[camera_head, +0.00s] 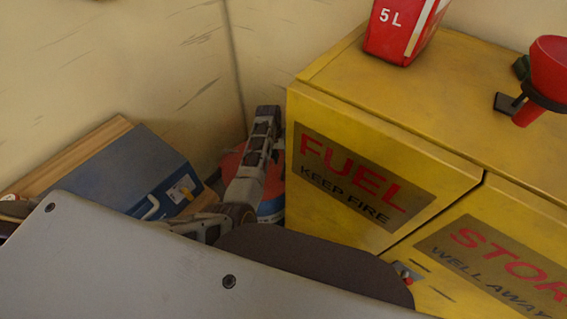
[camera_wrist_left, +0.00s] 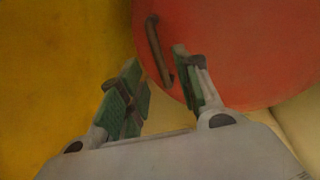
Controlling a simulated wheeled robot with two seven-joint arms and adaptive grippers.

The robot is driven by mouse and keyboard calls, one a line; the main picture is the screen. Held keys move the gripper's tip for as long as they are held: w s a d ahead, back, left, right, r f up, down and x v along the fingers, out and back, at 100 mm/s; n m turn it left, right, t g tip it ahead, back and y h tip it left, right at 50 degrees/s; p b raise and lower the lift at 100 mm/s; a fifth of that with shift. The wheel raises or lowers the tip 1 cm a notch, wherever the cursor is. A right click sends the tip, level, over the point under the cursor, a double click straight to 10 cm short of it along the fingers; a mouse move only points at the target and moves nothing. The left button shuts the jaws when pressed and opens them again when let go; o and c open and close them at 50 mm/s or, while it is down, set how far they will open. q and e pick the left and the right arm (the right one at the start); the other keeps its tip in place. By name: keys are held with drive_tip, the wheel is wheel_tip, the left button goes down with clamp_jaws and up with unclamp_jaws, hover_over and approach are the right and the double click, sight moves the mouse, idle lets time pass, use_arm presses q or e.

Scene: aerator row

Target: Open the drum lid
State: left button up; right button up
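The drum stands in the corner left of the yellow cabinet, mostly hidden behind my arm. In the head view its red lid (camera_head: 232,164) and a bit of its blue body (camera_head: 270,207) show. In the left wrist view the lid (camera_wrist_left: 240,50) fills the upper right, with a thin dark handle (camera_wrist_left: 153,38) on it. My left gripper (camera_head: 265,125) is over the drum; in the wrist view its green-padded fingers (camera_wrist_left: 158,88) are apart. The handle's lower end appears between them, closer to the right finger; I cannot tell whether they touch. My right gripper is not in view.
The yellow fuel cabinet (camera_head: 380,130) stands close on the right, with a red 5 L can (camera_head: 400,30) and a red funnel (camera_head: 550,70) on top. A blue box (camera_head: 135,165) lies at left. Walls close the corner behind the drum.

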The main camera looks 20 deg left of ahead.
use_arm(q)
drive_tip(key=f, duration=0.3)
drive_tip(key=shift+d, duration=0.3)
drive_tip(key=shift+f, duration=0.45)
drive_tip(key=shift+d+f, duration=0.1)
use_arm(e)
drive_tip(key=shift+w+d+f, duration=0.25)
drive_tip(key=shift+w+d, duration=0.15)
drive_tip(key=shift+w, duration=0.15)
use_arm(q)
drive_tip(key=shift+c, duration=0.3)
clamp_jaws()
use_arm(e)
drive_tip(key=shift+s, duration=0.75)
